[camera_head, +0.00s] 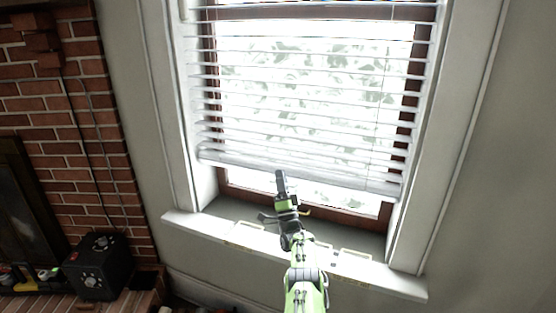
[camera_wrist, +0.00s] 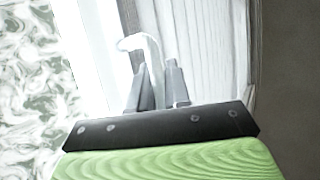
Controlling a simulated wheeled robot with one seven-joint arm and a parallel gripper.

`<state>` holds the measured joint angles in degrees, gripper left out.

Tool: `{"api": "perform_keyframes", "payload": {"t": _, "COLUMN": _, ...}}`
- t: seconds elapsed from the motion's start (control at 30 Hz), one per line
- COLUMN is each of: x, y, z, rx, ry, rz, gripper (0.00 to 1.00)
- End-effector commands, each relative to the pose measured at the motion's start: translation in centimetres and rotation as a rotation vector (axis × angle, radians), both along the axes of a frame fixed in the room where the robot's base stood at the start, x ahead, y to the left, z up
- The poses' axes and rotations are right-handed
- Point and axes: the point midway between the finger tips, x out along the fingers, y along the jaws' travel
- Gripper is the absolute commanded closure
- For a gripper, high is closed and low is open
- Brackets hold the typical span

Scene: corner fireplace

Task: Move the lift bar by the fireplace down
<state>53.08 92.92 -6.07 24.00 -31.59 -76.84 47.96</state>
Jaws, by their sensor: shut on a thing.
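The lift bar (camera_head: 345,181) is the white bottom rail of the window blind, and it slopes slightly down to the right in the head view. The blind (camera_head: 300,110) hangs above it with its slats spread apart. My gripper (camera_head: 281,176) reaches up from below to the bar, left of its middle. In the wrist view, my gripper (camera_wrist: 158,78) has its fingers close together around a thin white curved piece (camera_wrist: 150,48). It is shut on this piece, which looks like part of the bar. The exact contact is hard to make out.
The white window sill (camera_head: 385,276) runs below the blind, with a gap of bare glass between. White frame sides border the window. A brick fireplace (camera_head: 95,130) stands at the left, with a black box (camera_head: 98,265) on its hearth.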

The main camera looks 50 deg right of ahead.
Motion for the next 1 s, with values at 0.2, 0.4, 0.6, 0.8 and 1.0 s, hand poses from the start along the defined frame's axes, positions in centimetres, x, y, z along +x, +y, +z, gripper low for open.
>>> {"api": "perform_keyframes", "payload": {"t": 0.2, "x": -0.7, "y": 0.0, "z": -2.3, "rx": 0.003, "ry": 0.005, "rz": 0.002, "gripper": 1.00}}
{"api": "perform_keyframes", "payload": {"t": 0.4, "x": -0.8, "y": -0.1, "z": -2.6, "rx": 0.003, "ry": 0.005, "rz": 0.001, "gripper": 1.00}}
{"api": "perform_keyframes", "payload": {"t": 0.6, "x": -0.8, "y": -0.1, "z": -2.6, "rx": 0.003, "ry": 0.006, "rz": 0.001, "gripper": 1.00}}
{"api": "perform_keyframes", "payload": {"t": 0.8, "x": -0.8, "y": -0.1, "z": -2.6, "rx": 0.002, "ry": 0.005, "rz": 0.001, "gripper": 0.77}}
{"api": "perform_keyframes", "payload": {"t": 1.0, "x": -0.7, "y": 0.0, "z": -2.7, "rx": 0.002, "ry": 0.003, "rz": 0.002, "gripper": 0.77}}
